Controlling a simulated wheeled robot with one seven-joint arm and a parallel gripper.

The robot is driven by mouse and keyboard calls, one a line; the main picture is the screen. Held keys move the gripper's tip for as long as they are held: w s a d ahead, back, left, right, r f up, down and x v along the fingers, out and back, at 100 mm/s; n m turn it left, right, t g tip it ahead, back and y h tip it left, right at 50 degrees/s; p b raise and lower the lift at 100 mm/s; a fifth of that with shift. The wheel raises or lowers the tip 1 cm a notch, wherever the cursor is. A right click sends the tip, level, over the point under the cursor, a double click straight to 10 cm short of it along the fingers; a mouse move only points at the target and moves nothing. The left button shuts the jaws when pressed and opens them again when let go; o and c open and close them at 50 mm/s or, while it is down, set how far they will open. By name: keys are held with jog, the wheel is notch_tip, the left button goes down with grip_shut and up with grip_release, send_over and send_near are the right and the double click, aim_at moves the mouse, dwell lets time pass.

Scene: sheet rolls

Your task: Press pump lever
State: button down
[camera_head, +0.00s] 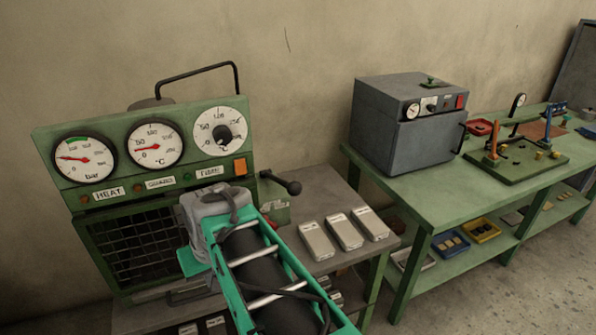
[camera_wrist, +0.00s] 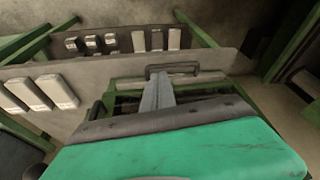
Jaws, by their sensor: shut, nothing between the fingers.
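The pump lever (camera_head: 283,183) is a dark arm with a black knob on the right side of the green press (camera_head: 55,144) in the head view. A dark rounded shape at the lower left edge of the wrist view may be its knob; I cannot be sure. My gripper (camera_wrist: 160,82) is shut and empty, its grey fingers together. The fingertips lie close to a grey U-shaped handle (camera_wrist: 172,68) at the press front; I cannot tell whether they touch. In the head view my arm hides the fingers, and my wrist is left of and in front of the lever.
Several pale metal blocks (camera_head: 345,232) lie on the grey bench right of the press. A green table (camera_head: 420,197) with a grey oven (camera_head: 405,125) stands further right. A dark bar handle (camera_head: 200,74) rises above the gauges. Open floor lies at the lower right.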

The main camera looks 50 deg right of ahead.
jog(key=s+d+r+m+h+p, duration=0.1)
jog(key=s+d+r+m, duration=0.15)
jog(key=d, duration=0.65)
jog(key=s+d+r+m, duration=0.15)
jog(key=d+r, duration=0.25)
jog(key=d, duration=0.4)
jog(key=s+d+r+t, duration=0.1)
jog(key=d+r+t, duration=0.1)
jog(key=d+r, duration=0.3)
jog(key=s+d+r+t+h+p, duration=0.1)
jog(key=d+r, duration=0.4)
jog(key=r, duration=0.6)
jog(key=shift+s+d+n+t, duration=0.3)
jog(key=shift+s+n+t, duration=0.1)
jog(key=shift+s, duration=0.3)
